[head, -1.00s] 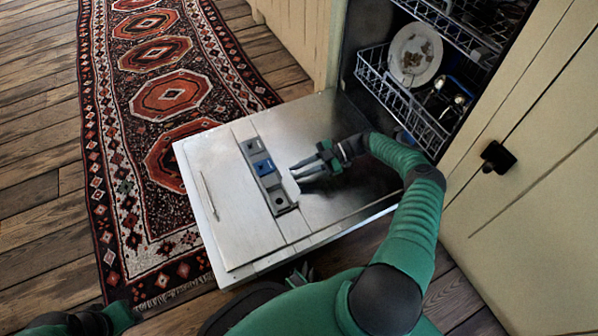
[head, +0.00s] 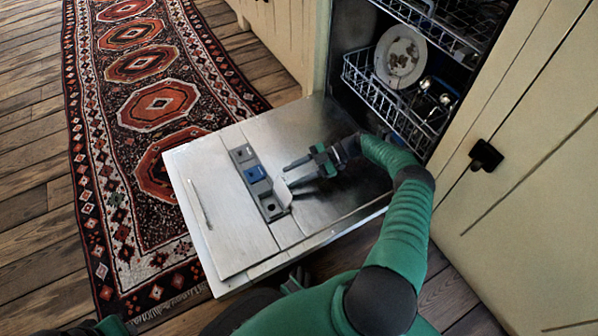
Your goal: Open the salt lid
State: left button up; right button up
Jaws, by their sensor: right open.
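The dishwasher door (head: 225,225) lies folded down, steel inner side up. A dark dispenser strip (head: 249,160) with several square parts runs along it, with a blue square (head: 256,174) in the middle. A pale flat flap (head: 283,191) stands tilted at the right edge of the strip's near part (head: 270,207); I take it for the lid. My right gripper (head: 287,174) is open just right of the strip, its fingers pointing left. The near finger is close to the flap; whether they touch I cannot tell.
Cream cabinet doors (head: 520,150) stand close on the right. A patterned rug (head: 158,103) and wooden floor lie open on the left.

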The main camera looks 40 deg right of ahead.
jog(key=v, duration=0.6)
jog(key=shift+w+f, duration=0.1)
jog(key=shift+f, duration=0.05)
jog(key=shift+d, duration=0.15)
